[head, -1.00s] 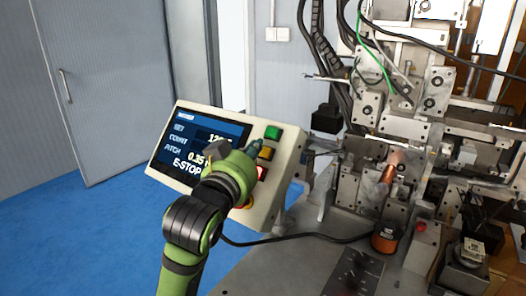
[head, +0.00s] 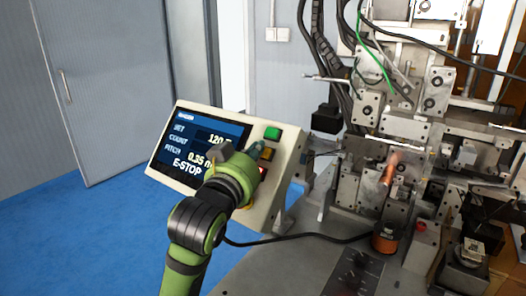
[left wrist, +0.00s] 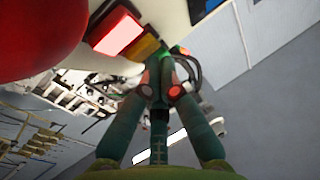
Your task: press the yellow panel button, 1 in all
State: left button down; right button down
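The yellow button (head: 267,154) sits on the tilted control panel between the green button (head: 272,133) above and the red button (head: 262,173) below. My left gripper (head: 255,148) is at the panel face, with its tips just left of the yellow button in the head view. In the left wrist view its fingers (left wrist: 160,58) converge and look shut, with nothing between them. The yellow button (left wrist: 146,46) shows there partly behind the tips. I cannot tell whether the tips touch it. My right gripper is out of view.
The panel's screen (head: 198,150) shows text including "E-STOP". A large red round knob (left wrist: 35,38) is close to the left gripper in the left wrist view. The coil winder (head: 400,130) stands to the right. Open blue floor (head: 90,240) lies to the left.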

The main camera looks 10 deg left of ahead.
pick_arm(q)
jog(key=shift+w+d+f, duration=0.1)
jog(key=shift+w+f, duration=0.2)
dwell(0.8)
dwell(0.3)
jog(key=shift+s+r+p, duration=0.4)
jog(key=shift+r+p, duration=0.1)
jog(key=shift+p, duration=0.15)
jog(key=shift+s+a, duration=0.2)
jog(key=shift+a, duration=0.05)
jog(key=shift+r, duration=0.1)
jog(key=shift+s+r+p, duration=0.15)
jog(key=shift+r+p, duration=0.1)
jog(key=shift+p, duration=0.2)
jog(key=s+r+p, duration=0.1)
jog(key=s+a+r+p, duration=0.1)
jog(key=s+p, duration=0.1)
jog(key=shift+s+a+r, duration=0.15)
jog(key=shift+r, duration=0.2)
